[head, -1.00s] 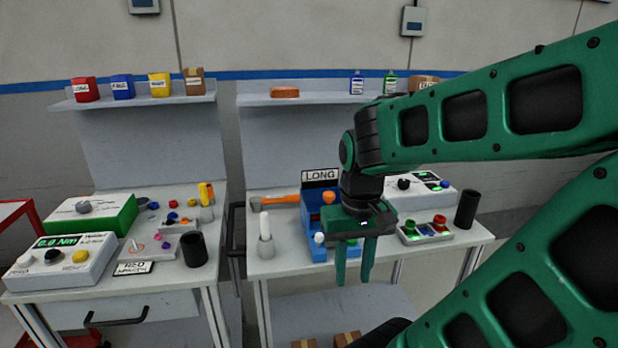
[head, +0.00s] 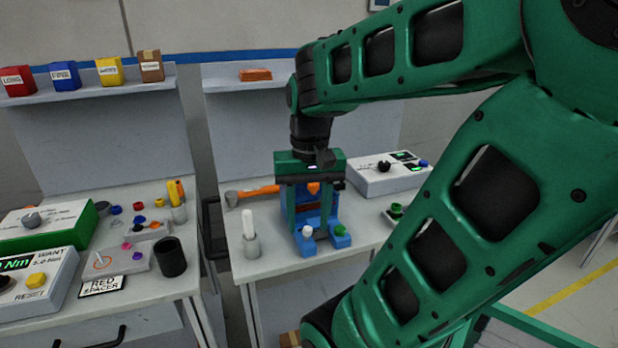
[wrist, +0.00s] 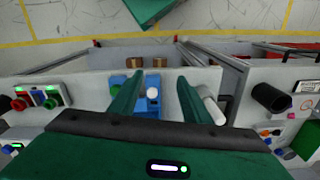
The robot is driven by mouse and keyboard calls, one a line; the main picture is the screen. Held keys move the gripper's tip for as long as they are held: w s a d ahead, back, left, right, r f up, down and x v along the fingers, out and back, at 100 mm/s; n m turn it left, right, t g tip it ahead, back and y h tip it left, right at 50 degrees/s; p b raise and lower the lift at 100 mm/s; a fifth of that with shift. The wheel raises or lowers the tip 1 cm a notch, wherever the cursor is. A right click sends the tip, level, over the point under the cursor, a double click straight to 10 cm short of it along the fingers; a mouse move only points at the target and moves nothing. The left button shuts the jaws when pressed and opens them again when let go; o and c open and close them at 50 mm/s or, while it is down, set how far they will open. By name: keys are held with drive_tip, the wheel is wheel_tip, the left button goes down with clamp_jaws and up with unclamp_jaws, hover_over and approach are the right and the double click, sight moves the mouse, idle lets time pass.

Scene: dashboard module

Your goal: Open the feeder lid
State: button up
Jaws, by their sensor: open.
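The feeder (head: 310,247) is a blue box on the right bench, with a white knob (head: 306,231) and a green button (head: 340,230) at its front. My gripper (head: 308,220) points down over it, open and empty, and hides much of its top and back. Which part is the lid, and how it stands, I cannot tell. In the wrist view the feeder (wrist: 148,109) shows between and beside my gripper's fingers (wrist: 160,76). The white knob (wrist: 152,93) lies between the fingers there, nearer the left one. I see no clear contact.
A white rod in a grey holder (head: 251,240) stands left of the feeder. An orange-handled hammer (head: 252,194) lies behind it. A white control box (head: 385,175) is at the right back. A black cup (head: 171,257) stands on the left bench; a gap separates the benches.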

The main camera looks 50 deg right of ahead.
drive_tip(key=w+d+r+m, duration=0.7)
drive_tip(key=w+d+r, duration=0.2)
drive_tip(key=d+r, duration=0.3)
drive_tip(key=f, duration=0.4)
drive_tip(key=d+f, duration=0.1)
drive_tip(key=f, duration=0.6)
drive_tip(key=shift+s+d+f, duration=0.1)
drive_tip(key=shift+d+f, duration=0.05)
drive_tip(key=shift+f, duration=0.15)
clamp_jaws()
